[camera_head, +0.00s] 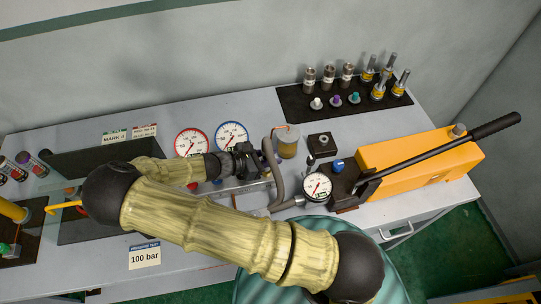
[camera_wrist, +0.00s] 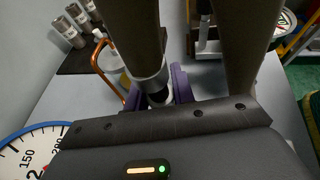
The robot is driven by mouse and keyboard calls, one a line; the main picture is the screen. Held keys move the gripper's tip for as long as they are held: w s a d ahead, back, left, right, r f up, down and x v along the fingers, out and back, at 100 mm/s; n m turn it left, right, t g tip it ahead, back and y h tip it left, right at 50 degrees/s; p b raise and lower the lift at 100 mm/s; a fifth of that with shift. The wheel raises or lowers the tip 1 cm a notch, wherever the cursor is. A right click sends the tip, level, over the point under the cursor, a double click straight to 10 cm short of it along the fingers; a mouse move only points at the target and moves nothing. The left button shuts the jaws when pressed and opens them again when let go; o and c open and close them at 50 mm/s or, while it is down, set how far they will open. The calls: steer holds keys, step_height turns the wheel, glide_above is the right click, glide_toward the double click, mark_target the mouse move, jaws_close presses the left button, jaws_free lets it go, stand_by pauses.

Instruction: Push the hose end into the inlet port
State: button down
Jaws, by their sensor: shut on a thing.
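The grey-brown hose (camera_head: 278,178) runs from the pump's gauge block and loops up to my gripper (camera_head: 266,160). In the wrist view the hose (camera_wrist: 137,30) comes down to a metal collar (camera_wrist: 151,79) between purple pads of my gripper (camera_wrist: 158,95). My gripper is shut on the hose end, above the metal manifold (camera_head: 252,187) in front of the two dial gauges. The hose tip is hidden by the gripper body. I cannot make out the inlet port in either view, so I cannot tell whether the tip touches it.
The red-rimmed gauge (camera_head: 191,142) and blue-rimmed gauge (camera_head: 231,135) stand close behind my wrist. A jar (camera_head: 287,142) with a copper tube is just right of the gripper. The yellow pump (camera_head: 410,162) and a small gauge (camera_head: 317,187) are further right. A dark mat (camera_head: 293,101) holds several fittings.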

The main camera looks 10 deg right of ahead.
steer(key=shift+f, duration=0.3)
steer(key=c, duration=1.1)
jaws_free()
steer(key=b+v, duration=0.4)
steer(key=v, duration=1.3)
steer(key=shift+a+r, duration=0.15)
steer(key=shift+r, duration=0.05)
